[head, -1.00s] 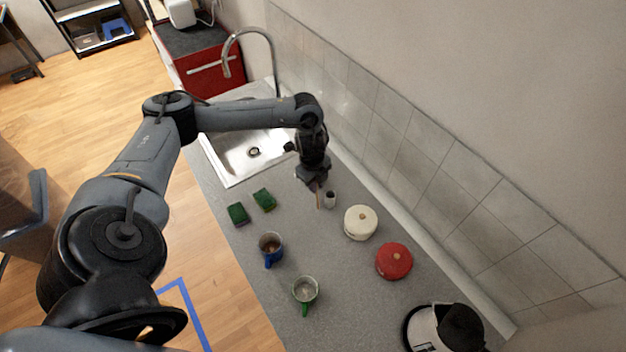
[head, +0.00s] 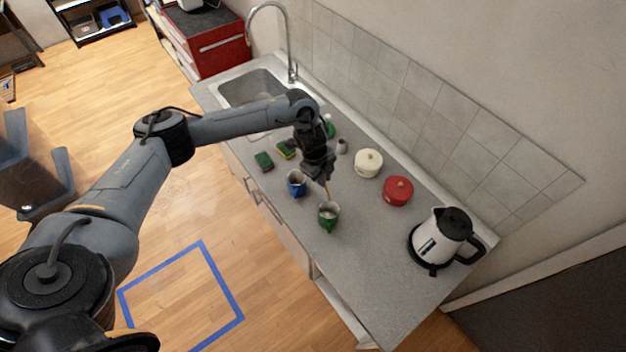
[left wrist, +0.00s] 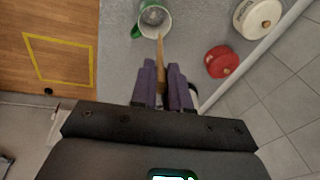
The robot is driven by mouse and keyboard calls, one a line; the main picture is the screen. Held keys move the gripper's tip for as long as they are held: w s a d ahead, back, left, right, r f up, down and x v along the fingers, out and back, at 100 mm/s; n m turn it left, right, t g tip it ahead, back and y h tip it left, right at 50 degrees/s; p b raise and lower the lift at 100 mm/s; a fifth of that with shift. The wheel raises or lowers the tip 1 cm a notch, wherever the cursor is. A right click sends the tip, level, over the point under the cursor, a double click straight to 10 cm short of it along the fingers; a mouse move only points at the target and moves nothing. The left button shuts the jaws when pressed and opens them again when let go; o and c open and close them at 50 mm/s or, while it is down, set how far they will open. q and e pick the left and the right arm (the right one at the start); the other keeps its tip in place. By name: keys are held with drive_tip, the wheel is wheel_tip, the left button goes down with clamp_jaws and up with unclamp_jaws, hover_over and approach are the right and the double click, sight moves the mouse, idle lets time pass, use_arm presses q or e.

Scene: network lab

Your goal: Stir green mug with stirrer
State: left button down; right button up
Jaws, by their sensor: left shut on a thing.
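The green mug (head: 328,216) stands upright on the grey counter, with its handle toward the front edge. It also shows at the top of the left wrist view (left wrist: 153,18). My left gripper (head: 321,174) is shut on the thin wooden stirrer (head: 327,191), above and slightly behind the mug. The stirrer points down, and its lower end meets the mug's opening in the head view. In the left wrist view the stirrer (left wrist: 161,52) ends at the mug's near rim; I cannot tell how deep it reaches. My right gripper is in neither view.
A blue mug (head: 297,183) stands close left of the green mug. Two sponges (head: 264,161), a small pot (head: 342,146), a white lidded pot (head: 368,163), a red lidded pot (head: 398,191) and a kettle (head: 440,240) stand around. The counter's front right is clear.

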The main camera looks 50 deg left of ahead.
use_arm(q)
wheel_tip(320, 180, down, 14)
drive_tip(key=b, duration=0.9)
idle(0.7)
drive_tip(key=shift+s+d, duration=0.1)
idle(0.4)
